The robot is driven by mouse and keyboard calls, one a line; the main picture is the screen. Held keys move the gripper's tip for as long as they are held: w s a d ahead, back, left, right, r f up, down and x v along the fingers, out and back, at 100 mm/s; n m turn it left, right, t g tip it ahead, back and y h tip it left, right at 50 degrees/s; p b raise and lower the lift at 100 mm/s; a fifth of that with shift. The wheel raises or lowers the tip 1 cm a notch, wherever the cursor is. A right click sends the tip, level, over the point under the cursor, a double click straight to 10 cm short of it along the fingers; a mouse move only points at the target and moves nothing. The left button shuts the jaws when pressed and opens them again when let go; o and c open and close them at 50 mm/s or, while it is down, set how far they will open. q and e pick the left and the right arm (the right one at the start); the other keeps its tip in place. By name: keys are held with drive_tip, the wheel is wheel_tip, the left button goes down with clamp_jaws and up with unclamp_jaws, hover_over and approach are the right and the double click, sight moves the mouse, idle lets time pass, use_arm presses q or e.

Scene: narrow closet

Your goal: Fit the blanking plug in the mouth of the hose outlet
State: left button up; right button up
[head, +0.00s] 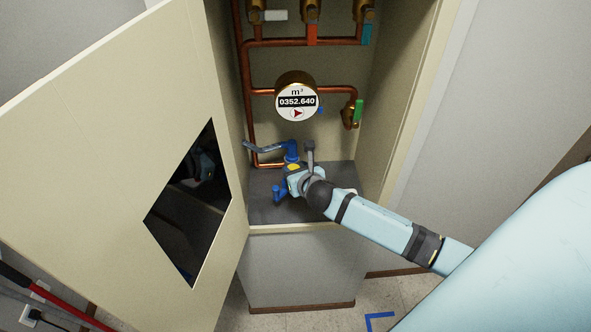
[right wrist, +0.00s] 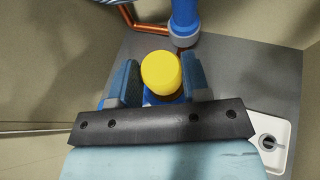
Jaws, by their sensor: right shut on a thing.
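The blanking plug, with a round yellow end (right wrist: 161,72), sits between the two blue-grey fingers of my right gripper (right wrist: 158,84). The gripper is shut on it; some blue shows just below the yellow. In the head view the yellow end (head: 293,167) shows at my right gripper (head: 290,176), low inside the closet. A blue upright pipe with a paler collar (right wrist: 184,38), seemingly the hose outlet, stands just beyond the plug, up and right in the wrist view. It also shows in the head view (head: 292,148). Its mouth is not clearly visible. My left gripper is not in view.
A grey-blue hose or lever (head: 262,146) runs left from the blue pipe. Copper pipes (head: 248,80) and a round meter (head: 297,98) are behind and above. The open door (head: 110,130) with a dark mirror-like panel (head: 190,205) stands left. A white tray (right wrist: 283,128) lies right of my gripper.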

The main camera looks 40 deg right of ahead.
drive_tip(key=shift+p, duration=0.3)
drive_tip(key=shift+f+p, duration=0.25)
drive_tip(key=shift+p, duration=0.05)
idle(0.9)
drive_tip(key=shift+f, duration=0.7)
idle(0.5)
drive_tip(key=o, duration=1)
drive_tip(key=b+v, duration=0.1)
drive_tip(key=v, duration=1.3)
drive_tip(key=shift+b, duration=0.35)
drive_tip(key=shift+w, duration=0.1)
